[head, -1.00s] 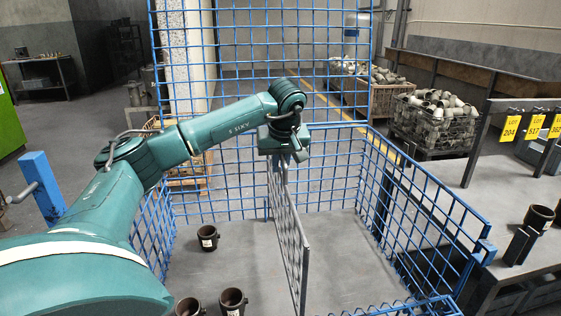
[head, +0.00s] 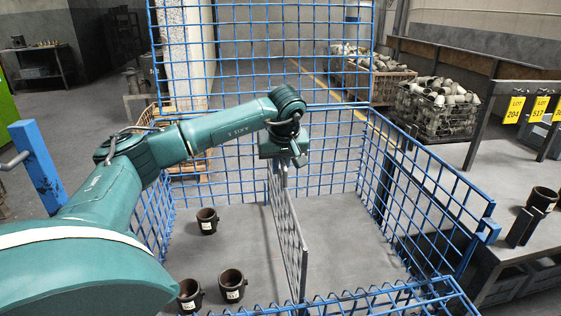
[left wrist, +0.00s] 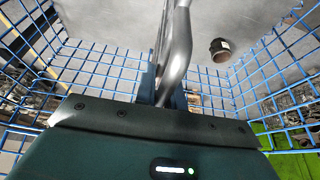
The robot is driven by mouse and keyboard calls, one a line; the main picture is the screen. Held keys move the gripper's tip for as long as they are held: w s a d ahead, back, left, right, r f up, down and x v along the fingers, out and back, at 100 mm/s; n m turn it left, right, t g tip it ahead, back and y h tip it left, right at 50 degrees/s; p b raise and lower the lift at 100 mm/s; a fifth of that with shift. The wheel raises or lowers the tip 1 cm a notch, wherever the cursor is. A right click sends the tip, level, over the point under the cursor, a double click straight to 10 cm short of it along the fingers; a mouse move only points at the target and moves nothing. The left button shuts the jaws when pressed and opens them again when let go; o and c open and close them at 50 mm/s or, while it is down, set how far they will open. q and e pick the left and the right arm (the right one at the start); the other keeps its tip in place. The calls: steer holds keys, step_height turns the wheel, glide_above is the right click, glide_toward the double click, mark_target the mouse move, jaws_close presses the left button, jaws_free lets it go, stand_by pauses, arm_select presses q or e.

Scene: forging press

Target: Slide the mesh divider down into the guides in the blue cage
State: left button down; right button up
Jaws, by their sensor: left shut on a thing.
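The mesh divider (head: 287,235) is a grey framed panel standing upright inside the blue cage (head: 458,181), running from the back toward the front. Its lower edge is close to the cage floor; I cannot tell whether it is seated in the guides. My left gripper (head: 292,160) is shut on the divider's top, near its far end. In the left wrist view, the divider (left wrist: 163,45) shows edge-on beyond the left gripper (left wrist: 165,98), and the grip itself is partly hidden. My right gripper is not in view.
Several dark pipe fittings (head: 207,221) stand on the cage floor left of the divider. The floor to its right is clear. A grey table (head: 455,160) with yellow lot tags (head: 514,110) stands at right. Bins of fittings (head: 437,112) are behind.

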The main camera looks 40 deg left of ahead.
mark_target(281, 173)
arm_select(q)
steer(key=shift+f, duration=0.55)
steer(key=shift+f+b, duration=0.6)
steer(key=shift+f, duration=0.9)
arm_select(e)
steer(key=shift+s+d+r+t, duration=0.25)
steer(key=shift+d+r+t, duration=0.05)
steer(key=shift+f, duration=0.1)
